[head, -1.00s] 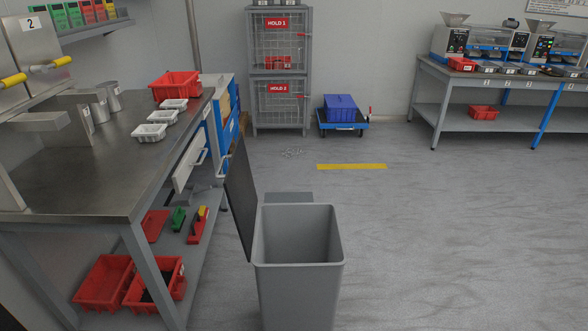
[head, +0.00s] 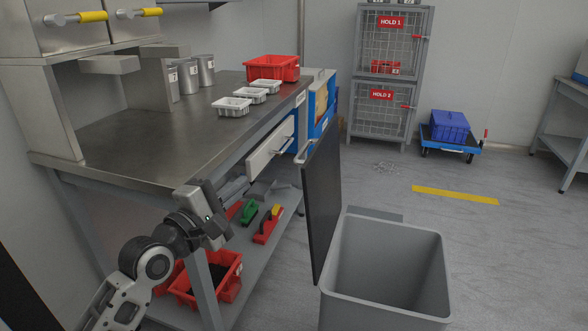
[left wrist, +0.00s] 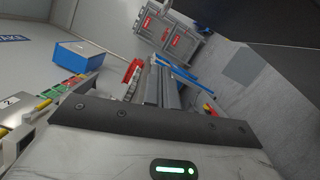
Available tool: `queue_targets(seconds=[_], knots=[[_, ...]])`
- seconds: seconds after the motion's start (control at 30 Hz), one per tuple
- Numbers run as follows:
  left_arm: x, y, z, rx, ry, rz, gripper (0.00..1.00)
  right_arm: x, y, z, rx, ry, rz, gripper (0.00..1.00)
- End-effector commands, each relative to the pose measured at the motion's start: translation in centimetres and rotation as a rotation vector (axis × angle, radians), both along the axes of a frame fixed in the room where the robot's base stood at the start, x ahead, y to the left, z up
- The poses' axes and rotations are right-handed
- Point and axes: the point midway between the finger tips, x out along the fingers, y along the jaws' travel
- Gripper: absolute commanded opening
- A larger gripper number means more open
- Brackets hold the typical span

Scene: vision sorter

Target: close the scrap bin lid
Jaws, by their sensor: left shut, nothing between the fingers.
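The grey scrap bin (head: 385,270) stands on the floor at the lower right of the head view, its top open and its inside looking empty. Its dark lid (head: 322,205) stands upright along the bin's left side, next to the workbench. My left gripper (head: 212,222) is in front of the workbench leg, left of the lid and apart from it. It is shut with nothing in it. In the left wrist view a dark panel at the top right may be the lid, but I cannot tell for certain. My right gripper does not show.
The steel workbench (head: 110,150) fills the left, with a part-open drawer (head: 270,150) near the lid. Red trays (head: 222,280) lie on its lower shelf. A wire cage (head: 385,80) and a blue trolley (head: 449,145) stand behind. The floor right of the bin is clear.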

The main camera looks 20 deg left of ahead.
Motion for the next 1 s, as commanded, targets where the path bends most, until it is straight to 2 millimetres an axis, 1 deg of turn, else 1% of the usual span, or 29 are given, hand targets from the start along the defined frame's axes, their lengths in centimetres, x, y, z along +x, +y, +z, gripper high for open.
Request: queue_targets(seconds=[0.03,0.17,0.27,0.5,0.6,0.7,0.8,1.0], knots=[[0.3,0.1,0.0,-0.016,-0.003,-0.001,0.0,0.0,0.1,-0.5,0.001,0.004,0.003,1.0],[1.6,-0.2,0.4,-0.026,-0.005,-0.001,0.0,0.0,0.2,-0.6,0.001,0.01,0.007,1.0],[3.4,-0.8,0.5,-0.025,-0.006,-0.001,0.0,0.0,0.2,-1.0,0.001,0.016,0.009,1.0],[8.4,-2.3,0.8,-0.022,-0.004,-0.001,0.0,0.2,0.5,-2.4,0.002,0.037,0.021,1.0],[10.0,-3.0,1.1,-0.023,-0.004,-0.004,0.0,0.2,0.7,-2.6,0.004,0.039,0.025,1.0],[9.5,-4.7,1.7,-0.026,-0.003,-0.004,0.0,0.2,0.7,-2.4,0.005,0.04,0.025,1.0],[9.5,-5.7,1.9,-0.022,-0.001,-0.002,0.0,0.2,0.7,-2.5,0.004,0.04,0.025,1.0],[9.4,-6.4,2.2,-0.02,-0.001,0.0,0.0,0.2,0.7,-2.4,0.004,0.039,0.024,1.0]])
